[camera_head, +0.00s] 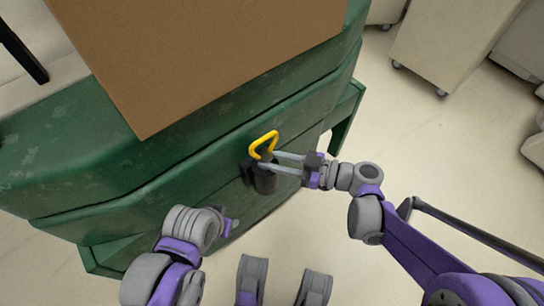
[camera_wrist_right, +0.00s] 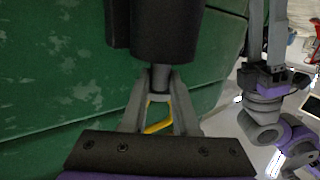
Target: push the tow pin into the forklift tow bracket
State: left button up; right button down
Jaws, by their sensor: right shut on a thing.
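The tow pin has a yellow loop handle (camera_head: 264,145) and a grey shank (camera_wrist_right: 160,77). My right gripper (camera_head: 272,160) is shut on the shank just below the handle; in the right wrist view its two grey fingers close in on it. The dark cylindrical tow bracket (camera_head: 264,181) is on the green forklift body, directly below the pin. It also shows in the right wrist view (camera_wrist_right: 165,35). The shank meets the bracket's near end; how deep it sits is hidden. My left gripper (camera_head: 229,225) is low beside the green body, its jaws unclear.
The green body (camera_head: 170,165) fills the left and middle, with a large brown box (camera_head: 200,50) on top. White wheeled carts (camera_head: 445,40) stand at the upper right.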

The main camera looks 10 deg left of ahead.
jog(key=shift+f, duration=0.9)
jog(key=c, duration=0.6)
grip_release()
jog(key=shift+d, duration=0.15)
jog(key=d+p, duration=0.2)
jog(key=d, duration=0.8)
jog(key=shift+s+d+r, duration=0.25)
jog(key=shift+s+r, duration=0.1)
jog(key=shift+r, duration=0.05)
